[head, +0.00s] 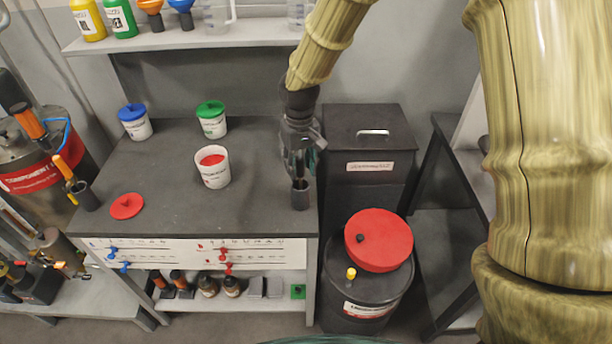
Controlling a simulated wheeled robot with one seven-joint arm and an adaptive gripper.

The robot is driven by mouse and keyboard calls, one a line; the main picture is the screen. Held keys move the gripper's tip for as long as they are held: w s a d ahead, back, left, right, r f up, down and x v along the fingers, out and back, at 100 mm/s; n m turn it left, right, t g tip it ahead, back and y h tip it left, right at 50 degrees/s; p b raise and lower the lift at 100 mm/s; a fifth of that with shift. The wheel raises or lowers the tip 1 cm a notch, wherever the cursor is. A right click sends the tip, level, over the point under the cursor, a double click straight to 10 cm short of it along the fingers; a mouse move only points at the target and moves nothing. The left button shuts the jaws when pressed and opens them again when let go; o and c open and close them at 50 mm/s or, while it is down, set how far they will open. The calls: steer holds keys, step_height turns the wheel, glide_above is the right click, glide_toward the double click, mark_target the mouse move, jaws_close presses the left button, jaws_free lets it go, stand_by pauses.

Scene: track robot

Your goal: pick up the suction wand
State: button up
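My gripper (300,168) points down at the right front of the dark workbench, directly above a small dark cylindrical holder (300,197). Its fingers are dark and small here, so I cannot tell whether they are open or shut. A thin dark part shows between the fingers and the holder's mouth; I cannot tell whether it is a finger or a tool. A tool with an orange handle (63,168) leans in a similar dark holder (87,198) at the bench's left edge. I cannot tell for sure which thing is the suction wand.
On the bench (170,205) stand an open white tub (214,174) with red contents, a blue-lidded tub (134,124) and a green-lidded tub (212,123). A red lid (127,206) lies at left. A black drum (370,300) with a red lid (379,240) stands right.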

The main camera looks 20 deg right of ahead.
jaws_close()
steer(key=shift+r, duration=0.1)
